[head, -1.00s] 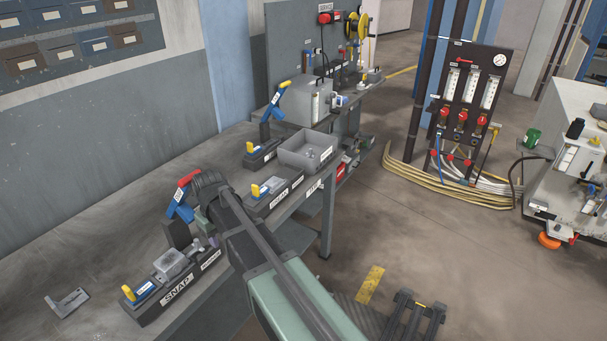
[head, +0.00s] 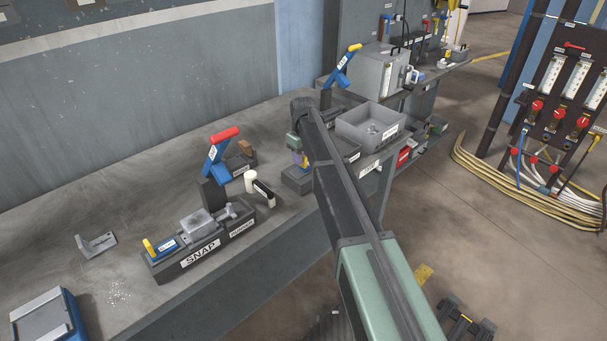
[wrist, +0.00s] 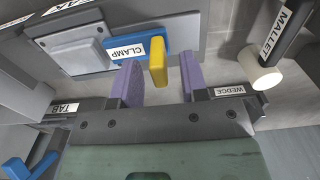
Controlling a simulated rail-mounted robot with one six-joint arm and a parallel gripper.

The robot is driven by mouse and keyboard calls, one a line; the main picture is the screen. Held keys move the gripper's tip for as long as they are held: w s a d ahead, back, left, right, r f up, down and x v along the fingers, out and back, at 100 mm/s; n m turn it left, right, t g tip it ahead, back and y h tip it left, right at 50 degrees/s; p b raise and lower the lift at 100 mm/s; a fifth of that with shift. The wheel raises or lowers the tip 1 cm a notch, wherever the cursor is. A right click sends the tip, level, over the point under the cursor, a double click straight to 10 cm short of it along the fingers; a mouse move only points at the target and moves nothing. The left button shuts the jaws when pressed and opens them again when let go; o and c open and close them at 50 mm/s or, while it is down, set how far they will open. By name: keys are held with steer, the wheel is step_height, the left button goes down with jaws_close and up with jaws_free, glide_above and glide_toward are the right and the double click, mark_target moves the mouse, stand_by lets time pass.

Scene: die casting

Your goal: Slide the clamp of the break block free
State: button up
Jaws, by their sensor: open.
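The clamp, a blue slide labelled CLAMP (wrist: 138,48) with an upright yellow handle (wrist: 158,63), sits on a grey block (wrist: 100,68) beside a pale square part. My gripper (wrist: 160,80) is open in the wrist view. Its two purple fingers stand on either side of the yellow handle, with gaps showing, so it is not gripped. In the head view my gripper (head: 300,158) is low over the middle block (head: 297,184). My arm and gripper hide most of the clamp there.
A mallet (head: 263,190) lies left of my gripper; it also shows in the wrist view (wrist: 287,27). A grey bin (head: 368,126) stands right. Bare bench lies behind.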

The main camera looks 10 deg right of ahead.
mark_target(296, 174)
step_height(296, 174, down, 3)
steer(key=shift+r+b, duration=0.1)
steer(key=shift+b, duration=0.5)
steer(key=shift+r, duration=0.15)
jaws_close()
steer(key=s+a, duration=0.2)
steer(key=shift+a, duration=0.4)
jaws_free()
steer(key=shift+a, duration=0.15)
steer(key=shift+r, duration=0.1)
